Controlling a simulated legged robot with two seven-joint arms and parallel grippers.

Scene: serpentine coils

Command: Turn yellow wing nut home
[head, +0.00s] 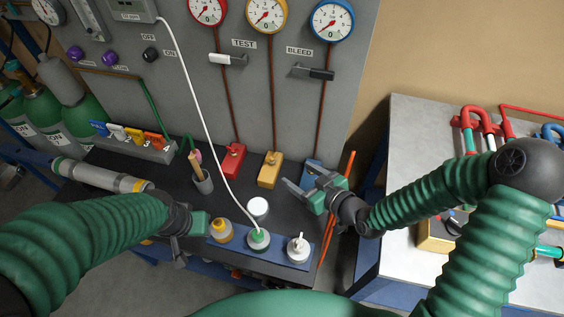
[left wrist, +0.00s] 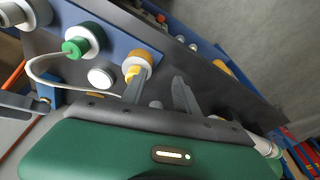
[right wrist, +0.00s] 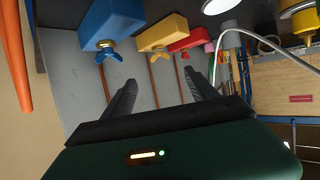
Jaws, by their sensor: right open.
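The yellow block (head: 269,174) stands on the dark bench below the middle gauge, between the red and blue blocks. Its small yellow wing nut (right wrist: 159,53) shows in the right wrist view on the side of the yellow block (right wrist: 163,33), where a brown pipe meets it. My right gripper (head: 297,176) is open and empty, to the right of the yellow block and near the blue one. In the right wrist view its fingers (right wrist: 160,80) point toward the blocks, apart from the wing nut. My left gripper (left wrist: 162,74) is open, close to the yellow-capped bottle (left wrist: 138,66).
A blue rack (head: 232,250) with several capped bottles stands at the bench front. A white tube (head: 196,105) runs from its green-capped bottle up to the panel. The red block (head: 232,162) and blue block (head: 313,172) flank the yellow one. A pen cup (head: 203,182) stands left.

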